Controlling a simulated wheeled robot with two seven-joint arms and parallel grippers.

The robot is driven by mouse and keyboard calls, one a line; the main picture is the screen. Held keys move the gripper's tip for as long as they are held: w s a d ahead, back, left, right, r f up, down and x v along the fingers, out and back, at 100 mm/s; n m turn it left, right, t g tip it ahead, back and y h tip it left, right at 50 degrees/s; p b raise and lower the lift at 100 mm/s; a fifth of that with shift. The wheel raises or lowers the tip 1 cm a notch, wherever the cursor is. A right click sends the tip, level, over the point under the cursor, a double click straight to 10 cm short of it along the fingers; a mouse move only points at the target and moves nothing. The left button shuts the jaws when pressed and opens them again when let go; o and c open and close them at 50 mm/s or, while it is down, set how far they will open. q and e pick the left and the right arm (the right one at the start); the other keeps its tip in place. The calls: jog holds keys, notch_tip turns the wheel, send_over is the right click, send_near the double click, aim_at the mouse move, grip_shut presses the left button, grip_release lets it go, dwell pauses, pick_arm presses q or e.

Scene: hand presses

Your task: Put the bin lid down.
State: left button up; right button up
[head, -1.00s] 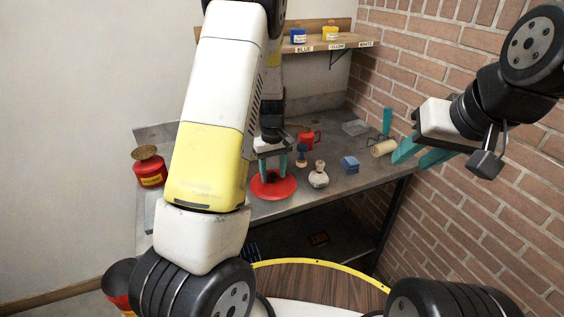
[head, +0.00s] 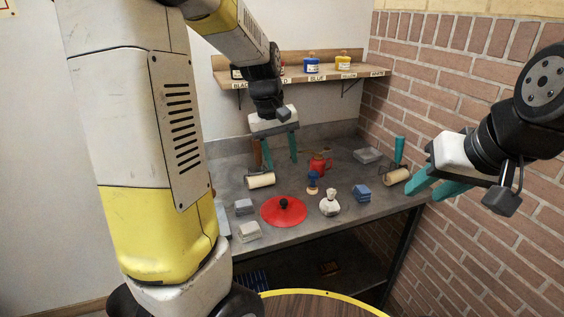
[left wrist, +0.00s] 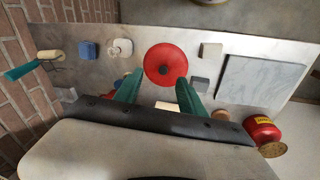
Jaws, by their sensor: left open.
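The red round bin lid (head: 271,213) with a black knob lies flat on the grey bench in the head view. It also shows in the left wrist view (left wrist: 156,57), ahead of the fingertips. My left gripper (head: 280,162) is open and empty, raised over the back of the bench, behind the lid and apart from it. Its teal fingers (left wrist: 162,88) stand wide apart in the left wrist view. My right gripper (head: 416,193) hangs at the right beside the brick wall, its teal fingers apart and with nothing between them. No bin shows clearly.
Near the lid are a white flask (head: 330,204), a blue stamp (head: 312,184), blue blocks (head: 361,193) and grey blocks (head: 249,231). A roller (head: 261,180) lies behind it. A labelled shelf (head: 310,74) hangs above. A red can (left wrist: 262,130) shows in the left wrist view.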

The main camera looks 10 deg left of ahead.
pick_arm(q)
jog(key=s+r+m+t, duration=0.2)
jog(key=s+r, duration=0.2)
jog(key=s, duration=0.5)
jog(key=s+d+r+m+t, duration=0.1)
jog(key=s+r+m+t, duration=0.1)
jog(key=s, duration=0.7)
jog(key=shift+d+r+m+t+h, duration=0.3)
jog(key=shift+r+m, duration=0.4)
jog(key=shift+r, duration=0.25)
